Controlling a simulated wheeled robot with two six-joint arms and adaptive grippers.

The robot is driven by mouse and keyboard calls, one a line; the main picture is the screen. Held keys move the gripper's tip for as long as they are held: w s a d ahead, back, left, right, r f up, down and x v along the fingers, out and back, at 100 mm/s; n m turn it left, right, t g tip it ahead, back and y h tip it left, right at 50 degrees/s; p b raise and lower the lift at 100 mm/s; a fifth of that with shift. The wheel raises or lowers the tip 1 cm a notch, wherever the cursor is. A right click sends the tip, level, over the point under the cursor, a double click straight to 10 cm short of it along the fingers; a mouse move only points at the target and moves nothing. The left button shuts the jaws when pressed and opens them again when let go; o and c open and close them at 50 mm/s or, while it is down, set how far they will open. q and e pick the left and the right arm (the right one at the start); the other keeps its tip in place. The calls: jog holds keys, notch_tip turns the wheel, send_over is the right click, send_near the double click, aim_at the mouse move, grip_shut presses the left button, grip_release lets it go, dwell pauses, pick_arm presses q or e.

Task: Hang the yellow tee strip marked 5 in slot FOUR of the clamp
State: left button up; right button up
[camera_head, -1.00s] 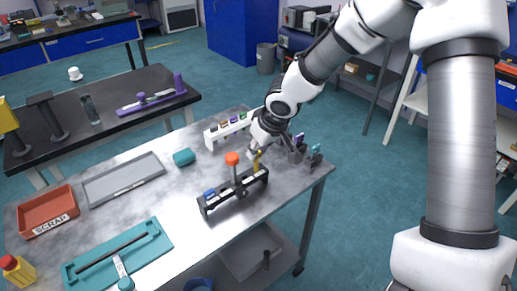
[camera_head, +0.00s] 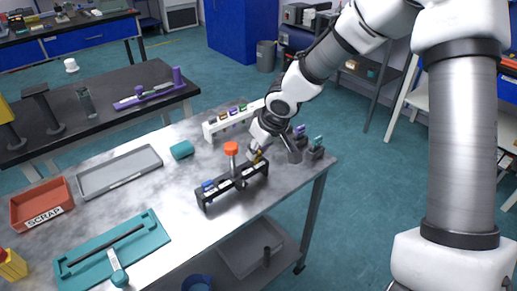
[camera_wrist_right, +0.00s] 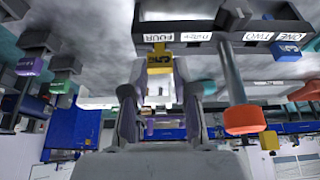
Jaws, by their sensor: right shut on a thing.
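The yellow tee strip (camera_wrist_right: 159,60) is at my right gripper (camera_wrist_right: 160,88), which is shut on it; a dark mark shows on its face. In the wrist view, which is upside down, the strip lines up with the FOUR label of the dark clamp (camera_wrist_right: 215,28). It touches or overlaps the clamp edge; I cannot tell whether it is seated in the slot. In the head view the clamp (camera_head: 236,186) stands on the grey table, with the strip (camera_head: 257,157) at its right end. A blue strip (camera_wrist_right: 287,50) hangs at slot ONE. My left gripper is not in view.
The clamp's orange knob (camera_head: 231,148) rises on a post near the gripper. A white rack (camera_head: 226,122) with coloured strips stands behind. Dark holders (camera_head: 316,150) stand to the right. A teal block (camera_head: 182,150), grey tray (camera_head: 118,171) and red scrap bin (camera_head: 42,205) lie left.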

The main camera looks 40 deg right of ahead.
jog(key=shift+f+b, duration=0.5)
jog(key=shift+f, duration=0.05)
jog(key=o, duration=0.9)
notch_tip(320, 180, up, 6)
jog(key=p, duration=0.5)
